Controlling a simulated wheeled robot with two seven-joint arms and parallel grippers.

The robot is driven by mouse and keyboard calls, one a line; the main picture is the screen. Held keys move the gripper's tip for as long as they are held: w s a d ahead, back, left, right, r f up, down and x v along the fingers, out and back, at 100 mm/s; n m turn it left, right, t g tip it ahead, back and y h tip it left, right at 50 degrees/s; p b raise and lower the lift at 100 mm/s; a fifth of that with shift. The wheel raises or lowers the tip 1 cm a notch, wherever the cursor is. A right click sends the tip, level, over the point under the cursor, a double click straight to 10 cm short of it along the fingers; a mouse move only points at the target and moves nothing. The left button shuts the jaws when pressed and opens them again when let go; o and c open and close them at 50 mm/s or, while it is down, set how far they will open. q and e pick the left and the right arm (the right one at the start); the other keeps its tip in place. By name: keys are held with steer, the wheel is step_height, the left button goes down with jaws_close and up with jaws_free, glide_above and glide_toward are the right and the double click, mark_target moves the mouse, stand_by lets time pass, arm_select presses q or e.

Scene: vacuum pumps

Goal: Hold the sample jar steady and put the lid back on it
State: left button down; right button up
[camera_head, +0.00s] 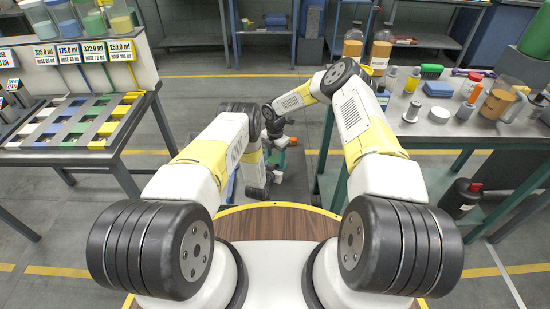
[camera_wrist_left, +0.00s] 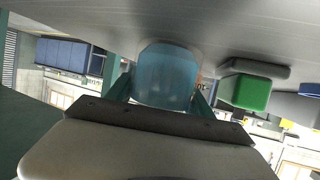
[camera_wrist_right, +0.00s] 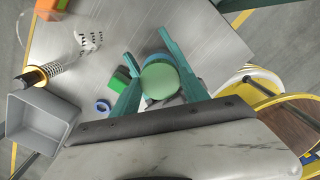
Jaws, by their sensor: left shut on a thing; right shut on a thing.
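My left gripper (camera_wrist_left: 165,84) is shut on the sample jar (camera_wrist_left: 168,72), a translucent blue, rounded vessel between its teal fingers in the left wrist view. My right gripper (camera_wrist_right: 149,58) is shut, with a round, pale green lid (camera_wrist_right: 160,83) between its teal fingers in the right wrist view. In the head view the right gripper (camera_head: 279,140) shows small and dark at the centre, with teal below it. My arms hide much there. I cannot tell whether the lid touches the jar.
In the head view, a cluttered bench (camera_head: 440,130) stands right and a slotted rack (camera_head: 75,125) left.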

steer(key=o, duration=1.5)
steer(key=shift+o, duration=0.2)
steer(key=shift+r, duration=2.25)
step_height(320, 180, up, 4)
steer(key=n, duration=0.3)
steer(key=shift+f, duration=0.25)
steer(key=shift+f, duration=0.1)
steer(key=shift+f, duration=3.95)
